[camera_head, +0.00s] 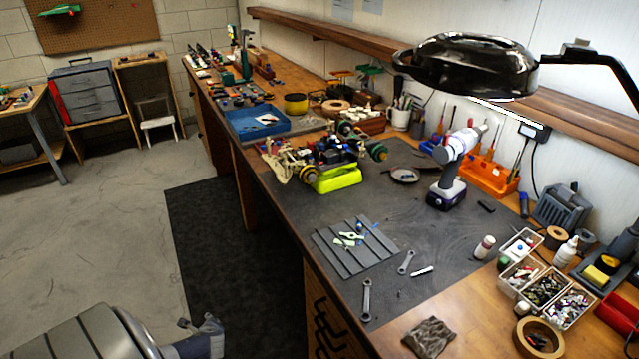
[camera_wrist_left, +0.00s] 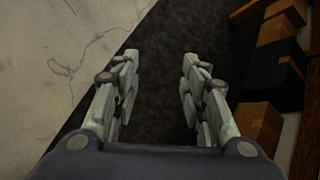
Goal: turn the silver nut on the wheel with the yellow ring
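The RC car (camera_head: 335,152) sits on a bright yellow-green stand (camera_head: 338,180) on the workbench. A wheel with green and dark parts (camera_head: 377,151) shows at its right side, and another wheel (camera_head: 345,128) at its far side. My left gripper (camera_head: 208,327) is low at the bottom of the head view, over the floor in front of the bench and well away from the car. In the left wrist view its fingers (camera_wrist_left: 157,92) are apart and empty. My right gripper is not in view.
The bench's dark mat (camera_head: 440,240) holds a grey slatted tray (camera_head: 340,255), wrenches (camera_head: 367,298) and a power drill (camera_head: 452,170). A black lamp (camera_head: 470,65) hangs over the bench. Boxes (camera_wrist_left: 275,70) stand under the bench. The floor mat (camera_head: 225,235) is clear.

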